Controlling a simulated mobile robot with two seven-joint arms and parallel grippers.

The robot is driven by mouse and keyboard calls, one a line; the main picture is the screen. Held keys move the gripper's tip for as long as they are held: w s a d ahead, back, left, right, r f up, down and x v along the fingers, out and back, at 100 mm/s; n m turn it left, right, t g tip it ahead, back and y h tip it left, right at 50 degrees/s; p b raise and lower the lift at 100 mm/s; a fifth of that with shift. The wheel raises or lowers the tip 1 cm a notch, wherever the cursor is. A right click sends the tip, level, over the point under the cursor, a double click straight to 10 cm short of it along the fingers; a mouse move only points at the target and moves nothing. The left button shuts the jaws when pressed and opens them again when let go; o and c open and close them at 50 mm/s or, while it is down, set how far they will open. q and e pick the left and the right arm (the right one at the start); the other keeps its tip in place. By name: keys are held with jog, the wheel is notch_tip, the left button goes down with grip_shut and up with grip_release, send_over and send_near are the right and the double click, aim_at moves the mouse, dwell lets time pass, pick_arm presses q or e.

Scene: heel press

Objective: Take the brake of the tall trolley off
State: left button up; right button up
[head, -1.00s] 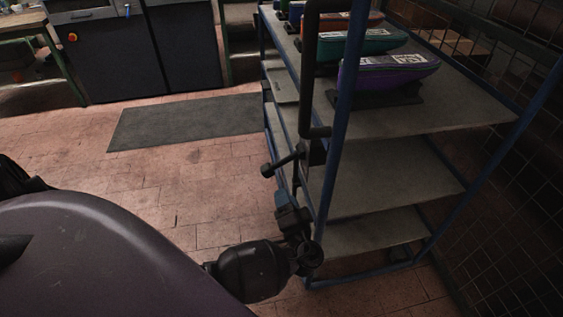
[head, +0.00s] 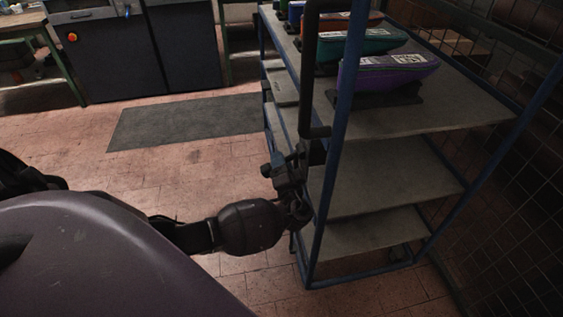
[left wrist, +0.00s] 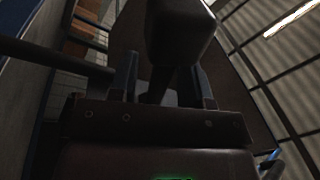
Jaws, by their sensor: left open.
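The tall trolley (head: 385,182) has a blue frame and grey shelves and stands at the right of the head view. Its dark brake lever with a knob end (head: 266,170) sticks out to the left from the near corner post. My left gripper (head: 281,166) is at that lever and partly hides it. In the left wrist view a large dark knob (left wrist: 180,35) on a stem is close ahead. The stem shows between the two open fingers (left wrist: 165,85); I cannot tell whether they touch it. My right gripper is not in view.
A dark upright bar (head: 311,70) runs by the trolley's near post above the lever. A wire mesh wall (head: 520,200) stands at right. The tiled floor and grey mat (head: 185,122) at left are clear.

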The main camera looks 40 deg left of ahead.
pick_arm(q)
jog(key=shift+a, duration=0.1)
jog(key=shift+c, duration=0.2)
grip_shut()
